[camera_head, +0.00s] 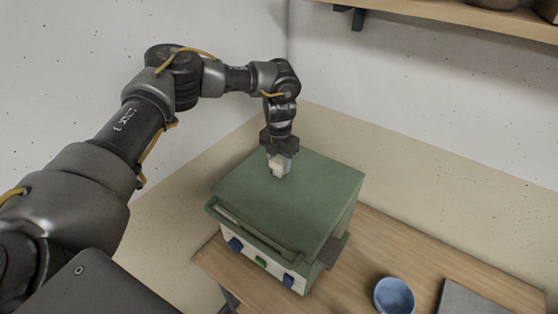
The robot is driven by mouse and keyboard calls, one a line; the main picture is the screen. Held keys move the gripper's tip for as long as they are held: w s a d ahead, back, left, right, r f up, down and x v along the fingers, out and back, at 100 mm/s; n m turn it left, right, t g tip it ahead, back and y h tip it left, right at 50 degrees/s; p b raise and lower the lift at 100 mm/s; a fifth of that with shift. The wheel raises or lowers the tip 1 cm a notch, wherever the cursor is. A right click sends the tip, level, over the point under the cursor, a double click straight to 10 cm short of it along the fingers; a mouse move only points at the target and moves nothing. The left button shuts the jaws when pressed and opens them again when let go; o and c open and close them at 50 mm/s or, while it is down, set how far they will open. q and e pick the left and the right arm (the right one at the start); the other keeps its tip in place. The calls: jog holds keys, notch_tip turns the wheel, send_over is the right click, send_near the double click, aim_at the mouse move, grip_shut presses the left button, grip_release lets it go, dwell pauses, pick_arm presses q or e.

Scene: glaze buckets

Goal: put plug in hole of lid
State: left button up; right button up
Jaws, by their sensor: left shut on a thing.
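The lid (315,205) is the green top of a boxy green unit with a pale front panel, which stands on a wooden table. My left gripper (279,169) points down over the back left part of the lid. It is shut on a small pale plug (278,171). The plug is at or just above the lid's surface; I cannot tell whether it touches. The hole is not visible, and the gripper and plug cover that part of the lid. My right gripper is not in view.
The front panel has blue knobs (236,244) and a green one (261,263). A blue cup (394,296) and a grey slab (474,298) are on the wooden table (365,258) at right. A wall shelf (450,14) is at top right. Walls stand behind and left.

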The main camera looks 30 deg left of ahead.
pick_arm(q)
jog(key=shift+f, duration=0.25)
dwell(0.3)
jog(key=shift+f+b, duration=0.35)
jog(key=shift+f, duration=0.2)
jog(key=shift+f, duration=0.1)
jog(key=o, duration=1.1)
jog(key=shift+f, duration=0.1)
jog(key=shift+o, duration=0.4)
jog(key=shift+s+d, duration=0.1)
jog(key=shift+o, duration=0.8)
jog(key=shift+d, duration=0.15)
jog(key=shift+a, duration=0.3)
